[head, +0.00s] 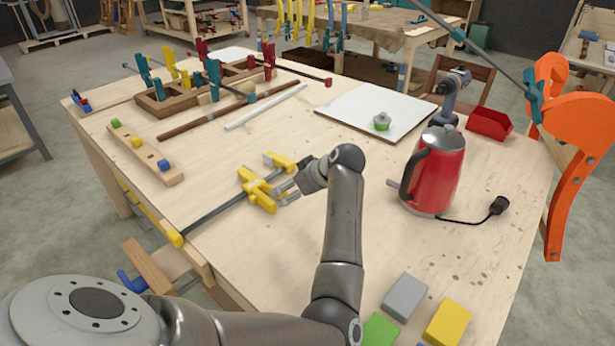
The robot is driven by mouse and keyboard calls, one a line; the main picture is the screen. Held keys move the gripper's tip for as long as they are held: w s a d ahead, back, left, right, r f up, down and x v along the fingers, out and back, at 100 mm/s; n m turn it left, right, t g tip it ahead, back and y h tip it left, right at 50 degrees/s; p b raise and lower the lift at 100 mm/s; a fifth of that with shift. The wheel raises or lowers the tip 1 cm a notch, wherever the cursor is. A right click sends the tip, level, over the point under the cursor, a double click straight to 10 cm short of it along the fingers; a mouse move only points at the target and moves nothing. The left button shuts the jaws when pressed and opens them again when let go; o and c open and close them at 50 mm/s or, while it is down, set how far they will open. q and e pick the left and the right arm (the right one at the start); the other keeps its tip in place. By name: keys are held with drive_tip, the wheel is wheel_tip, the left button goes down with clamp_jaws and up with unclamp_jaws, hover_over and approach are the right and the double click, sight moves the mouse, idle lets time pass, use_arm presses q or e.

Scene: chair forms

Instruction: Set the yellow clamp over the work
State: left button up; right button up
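The yellow clamp (256,188) lies on the wooden workbench, left of the middle. Its dark bar (213,213) runs down-left to a yellow end (175,238) at the bench's near-left edge. My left gripper (281,194) is right beside the yellow jaws, with its fingers apart. I cannot tell whether they touch the clamp. A wooden form (180,100) with green, red and yellow clamps standing in it is at the bench's back left; it may be the work, but I cannot tell. My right gripper is out of view.
Coloured blocks (405,297) are near front. A wooden strip (145,153) with coloured knobs lies left.

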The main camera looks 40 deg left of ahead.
sight(257, 188)
use_arm(q)
drive_tip(key=shift+w+a+f+b, duration=0.35)
drive_tip(key=shift+w+f+b, duration=0.15)
drive_tip(key=shift+f, duration=0.2)
drive_tip(key=b+x, duration=0.1)
drive_tip(key=x, duration=0.1)
drive_tip(key=b+x, duration=0.1)
drive_tip(key=s+b+x, duration=0.1)
drive_tip(key=b+x, duration=0.1)
drive_tip(key=shift+a+f, duration=0.15)
drive_tip(key=shift+a, duration=0.3)
drive_tip(key=b+x, duration=0.1)
drive_tip(key=x, duration=0.2)
drive_tip(key=shift+w, duration=0.15)
drive_tip(key=shift+a+f, duration=0.2)
drive_tip(key=shift+a, duration=0.05)
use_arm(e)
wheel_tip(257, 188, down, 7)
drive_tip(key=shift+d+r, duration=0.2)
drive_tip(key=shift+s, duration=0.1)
